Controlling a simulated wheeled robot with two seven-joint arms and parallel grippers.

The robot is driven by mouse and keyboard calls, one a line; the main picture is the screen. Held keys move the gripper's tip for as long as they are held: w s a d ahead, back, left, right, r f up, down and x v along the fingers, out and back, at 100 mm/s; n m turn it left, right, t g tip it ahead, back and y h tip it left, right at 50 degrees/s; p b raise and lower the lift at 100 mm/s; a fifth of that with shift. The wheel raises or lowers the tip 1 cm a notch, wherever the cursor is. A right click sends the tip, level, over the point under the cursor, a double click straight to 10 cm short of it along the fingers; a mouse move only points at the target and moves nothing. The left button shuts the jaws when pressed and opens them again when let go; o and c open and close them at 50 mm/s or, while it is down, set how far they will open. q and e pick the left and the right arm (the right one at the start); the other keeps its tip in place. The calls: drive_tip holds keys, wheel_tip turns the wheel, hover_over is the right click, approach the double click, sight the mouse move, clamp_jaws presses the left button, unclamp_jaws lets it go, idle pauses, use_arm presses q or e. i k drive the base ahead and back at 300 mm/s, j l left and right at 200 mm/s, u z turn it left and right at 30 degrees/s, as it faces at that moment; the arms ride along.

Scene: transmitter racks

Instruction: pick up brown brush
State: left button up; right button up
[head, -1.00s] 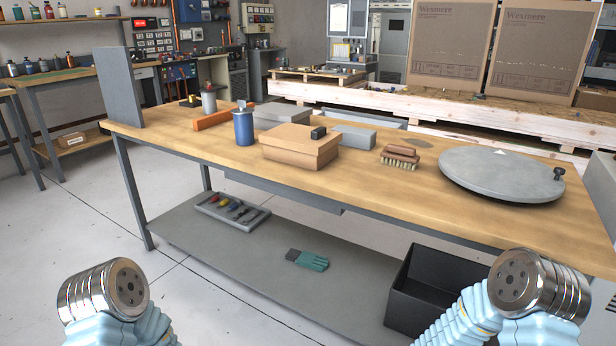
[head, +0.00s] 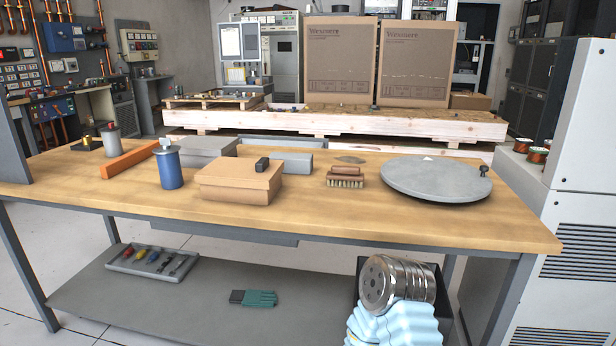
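The brown brush (head: 345,177) lies on the wooden workbench (head: 330,211), bristles down, between a cardboard box and a round grey disc. It has a brown wooden handle and pale bristles. My other arm is out of view.
The cardboard box (head: 239,184), blue canister (head: 170,168), orange bar (head: 128,159) and round grey disc (head: 436,179) stand on the bench. A grey panel rises at its left end. White cabinets stand at right.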

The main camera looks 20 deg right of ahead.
sight(338, 175)
drive_tip(key=i+j+z, duration=0.1)
drive_tip(key=j+z, duration=0.65)
drive_tip(key=z, duration=0.15)
drive_tip(key=j+z, duration=0.45)
